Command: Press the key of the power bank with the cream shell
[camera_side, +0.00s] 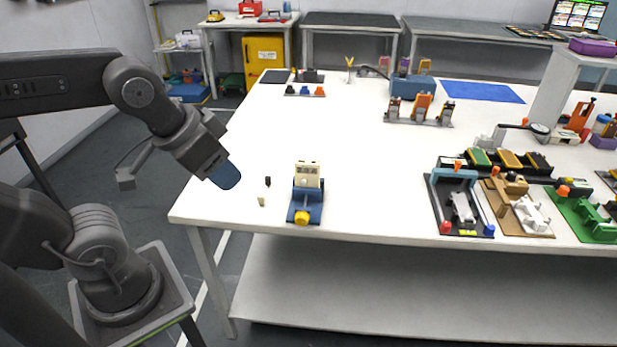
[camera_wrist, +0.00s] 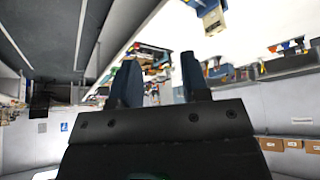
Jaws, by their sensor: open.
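A cream block (camera_side: 307,174) with dark marks near its top stands upright at the back of a blue base (camera_side: 314,207) near the table's front edge. A yellow round part (camera_side: 302,217) is at the front of that base. The cream block may be the cream-shelled power bank; I cannot make out its key. The block also shows at the top of the wrist view (camera_wrist: 211,20). My gripper (camera_side: 224,175) is in the air left of the block, over the table's left corner, clearly apart from it. In the wrist view its two dark blue fingers (camera_wrist: 160,75) are apart with nothing held between them.
A small dark piece (camera_side: 268,181) and a small cream piece (camera_side: 261,201) stand left of the blue base. Several fixtures (camera_side: 461,229) crowd the table's right side. Other devices (camera_side: 423,106) stand farther back. The white table (camera_side: 350,140) is clear in the middle.

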